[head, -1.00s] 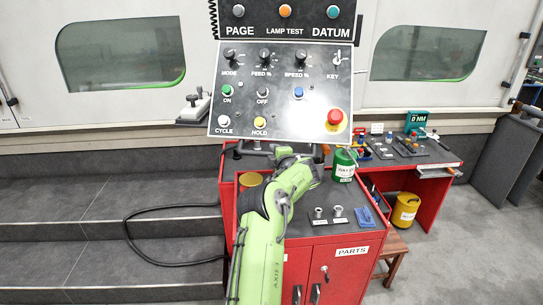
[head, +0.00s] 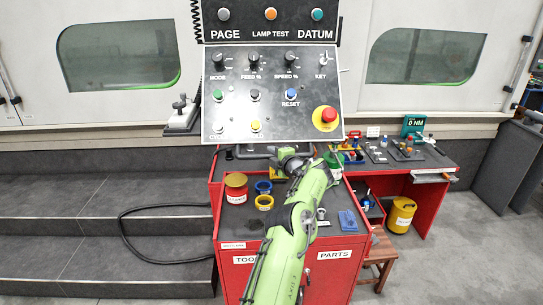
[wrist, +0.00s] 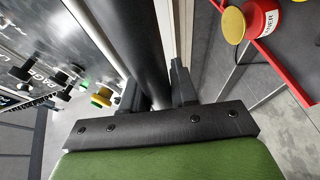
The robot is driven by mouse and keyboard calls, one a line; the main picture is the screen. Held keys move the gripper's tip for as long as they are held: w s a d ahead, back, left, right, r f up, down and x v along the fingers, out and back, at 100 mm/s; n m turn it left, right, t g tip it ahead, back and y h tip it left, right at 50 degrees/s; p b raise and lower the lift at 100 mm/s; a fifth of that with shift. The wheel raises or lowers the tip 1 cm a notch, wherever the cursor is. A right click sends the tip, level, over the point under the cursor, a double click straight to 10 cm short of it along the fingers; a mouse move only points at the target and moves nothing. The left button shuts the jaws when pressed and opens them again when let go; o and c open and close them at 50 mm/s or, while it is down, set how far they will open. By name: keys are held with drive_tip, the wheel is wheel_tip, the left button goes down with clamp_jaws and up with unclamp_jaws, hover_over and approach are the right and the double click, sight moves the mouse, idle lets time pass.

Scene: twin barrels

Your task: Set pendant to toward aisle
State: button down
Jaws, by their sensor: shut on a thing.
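The pendant (head: 272,118) is a grey control panel with knobs, buttons and a red emergency stop, below a black header, facing me in the head view. A dark grab bar (head: 246,151) runs under its lower edge. My gripper (head: 284,153) is at that bar, partly hidden by my green arm. In the wrist view my gripper (wrist: 158,92) has its black fingers on both sides of the dark bar (wrist: 138,45), shut on it. The panel face (wrist: 92,30) shows at the left there, with buttons beside the fingers. Where the pendant hangs from is out of view.
A red cart (head: 300,262) stands below the pendant, bearing a red can (head: 236,188), blue and yellow rings (head: 264,202) and a blue item (head: 347,221). A bench with tools (head: 400,160) is at the right. Grey steps (head: 80,215) and open floor lie left.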

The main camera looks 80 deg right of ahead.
drive_tip(key=shift+s+d+f, duration=0.1)
drive_tip(key=shift+s+f, duration=0.05)
drive_tip(key=shift+s, duration=0.2)
drive_tip(key=c, duration=1.3)
unclamp_jaws()
drive_tip(key=shift+o, duration=0.3)
drive_tip(key=shift+s+d, duration=0.1)
drive_tip(key=shift+s, duration=0.05)
drive_tip(key=b+v, duration=0.6)
drive_tip(key=v, duration=0.9)
drive_tip(key=shift+a+b, duration=0.35)
drive_tip(key=shift+b, duration=0.05)
drive_tip(key=shift+s, duration=0.1)
